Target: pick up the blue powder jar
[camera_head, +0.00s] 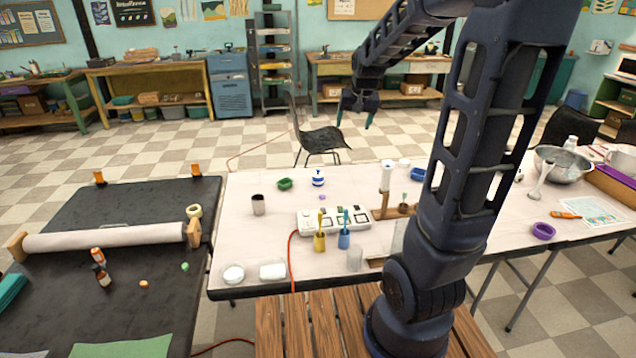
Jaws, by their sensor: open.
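A small blue jar (344,240) stands on the pale work table (245,230), in front of a white power strip. A thin blue handle sticks up out of it, and a similar yellow jar (320,242) stands close to its left. I cannot read labels or see powder inside. Farther back is a small blue-and-white striped container (318,179). My gripper (357,108) hangs in the air, with its fingers spread and nothing between them. It appears high above and beyond the jars, in front of the chair and back benches in the picture.
The white power strip (334,220) lies behind the jars, with an orange cord (292,262) running off the table. A clear cup (354,259) stands just right of the blue jar. A metal cup (258,205), green dish (285,184) and white dishes (233,273) stand around.

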